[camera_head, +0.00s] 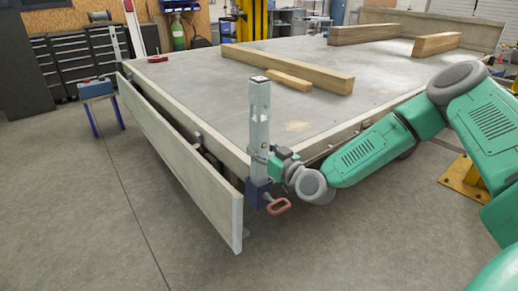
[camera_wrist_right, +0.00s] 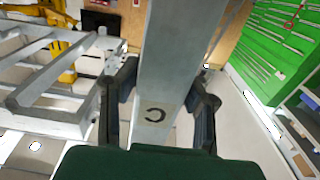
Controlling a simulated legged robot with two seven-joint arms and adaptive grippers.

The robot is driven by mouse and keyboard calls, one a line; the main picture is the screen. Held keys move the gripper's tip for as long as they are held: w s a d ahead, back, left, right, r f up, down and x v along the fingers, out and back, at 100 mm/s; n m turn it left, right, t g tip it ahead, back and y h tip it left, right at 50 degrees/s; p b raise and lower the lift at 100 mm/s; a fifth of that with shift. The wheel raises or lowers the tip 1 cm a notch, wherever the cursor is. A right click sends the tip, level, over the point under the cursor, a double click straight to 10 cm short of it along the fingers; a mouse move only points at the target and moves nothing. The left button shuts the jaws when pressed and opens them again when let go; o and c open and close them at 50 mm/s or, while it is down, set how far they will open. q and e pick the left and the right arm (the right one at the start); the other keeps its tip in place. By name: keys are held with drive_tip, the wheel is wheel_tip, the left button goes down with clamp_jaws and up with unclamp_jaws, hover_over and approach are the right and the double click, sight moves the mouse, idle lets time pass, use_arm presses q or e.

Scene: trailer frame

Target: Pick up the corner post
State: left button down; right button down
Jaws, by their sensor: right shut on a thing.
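The corner post (camera_head: 260,110) is a grey metal square post standing upright at the trailer's near corner. Its lower end meets a blue socket (camera_head: 258,193) with a red handle (camera_head: 278,207); I cannot tell whether it is seated inside. My right gripper (camera_head: 268,163) is shut on the lower part of the post from the right. In the right wrist view the post (camera_wrist_right: 178,55) runs up between the two dark fingers (camera_wrist_right: 160,103) and carries a dark C-shaped mark. My left gripper is not in view.
The trailer bed (camera_head: 210,90) carries several wooden beams (camera_head: 290,66). A side board (camera_head: 185,160) hangs tilted outward left of the post. A blue sawhorse-like stand (camera_head: 98,95) is at the left. The floor in front is clear.

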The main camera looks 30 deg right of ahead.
sight(265, 88)
drive_tip(key=shift+r, duration=0.1)
wheel_tip(265, 88, up, 18)
drive_tip(key=p, duration=0.5)
idle(0.4)
